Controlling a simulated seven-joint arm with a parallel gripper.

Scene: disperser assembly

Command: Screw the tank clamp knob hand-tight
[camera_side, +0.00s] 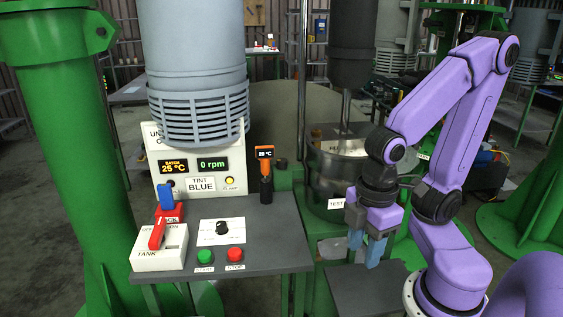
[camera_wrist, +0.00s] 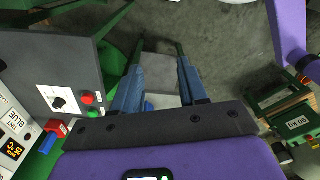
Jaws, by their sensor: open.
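The steel tank (camera_side: 335,190) stands behind my arm in the side view, with a shaft from the dark mixing head (camera_side: 352,50) reaching down into it. I cannot make out the clamp knob in either view; my arm covers part of the tank's right side. My gripper (camera_side: 365,256) points down in front of the tank, above a small dark shelf. Its blue fingers are apart, with nothing visible between them. In the wrist view my gripper (camera_wrist: 161,62) also shows open, with a grey surface and floor behind the fingers.
The control bench (camera_side: 255,225) stands left of my gripper, carrying a red lever (camera_side: 157,232), a black dial (camera_side: 222,228), and green and red buttons. The dark shelf (camera_side: 365,292) lies below my gripper. A green column (camera_side: 65,150) stands far left.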

